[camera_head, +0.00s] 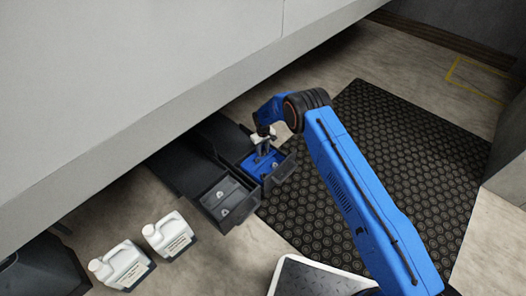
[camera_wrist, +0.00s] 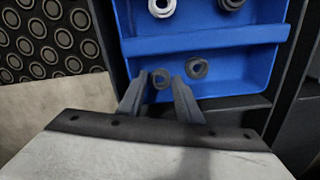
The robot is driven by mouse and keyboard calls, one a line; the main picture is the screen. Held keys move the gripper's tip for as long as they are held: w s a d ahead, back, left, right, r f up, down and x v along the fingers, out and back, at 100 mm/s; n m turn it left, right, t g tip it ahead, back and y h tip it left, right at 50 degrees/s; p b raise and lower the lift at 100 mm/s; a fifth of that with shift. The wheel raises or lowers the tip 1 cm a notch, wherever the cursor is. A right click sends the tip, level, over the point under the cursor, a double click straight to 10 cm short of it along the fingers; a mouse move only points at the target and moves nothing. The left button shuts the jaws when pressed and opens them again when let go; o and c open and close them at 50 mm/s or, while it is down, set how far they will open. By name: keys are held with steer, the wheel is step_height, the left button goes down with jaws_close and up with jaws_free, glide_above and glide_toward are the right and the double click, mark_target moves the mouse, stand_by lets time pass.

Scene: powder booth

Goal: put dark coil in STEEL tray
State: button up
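My gripper (camera_head: 264,147) points down over the blue tray (camera_head: 251,168) in the head view. In the wrist view its two fingers (camera_wrist: 160,82) are open at the lower compartment of the blue tray (camera_wrist: 203,37). A dark coil (camera_wrist: 161,78) shows between the fingertips; I cannot tell whether they touch it. Another dark coil (camera_wrist: 196,68) lies just right of the right finger. In the upper compartment are a light coil (camera_wrist: 161,8) and a darker one (camera_wrist: 230,4). A grey tray (camera_head: 211,201), seemingly the steel one, sits left of the blue tray and holds small rings.
Both trays sit in dark open bins with raised walls. Two white jugs (camera_head: 122,265) (camera_head: 168,236) stand at lower left. A large grey overhang (camera_head: 130,75) is above and behind the bins. A black patterned mat (camera_head: 400,150) covers the floor at right.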

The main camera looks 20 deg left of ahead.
mark_target(263, 152)
step_height(263, 152, up, 12)
stand_by(0.7)
steer(key=shift+r, duration=0.1)
stand_by(0.3)
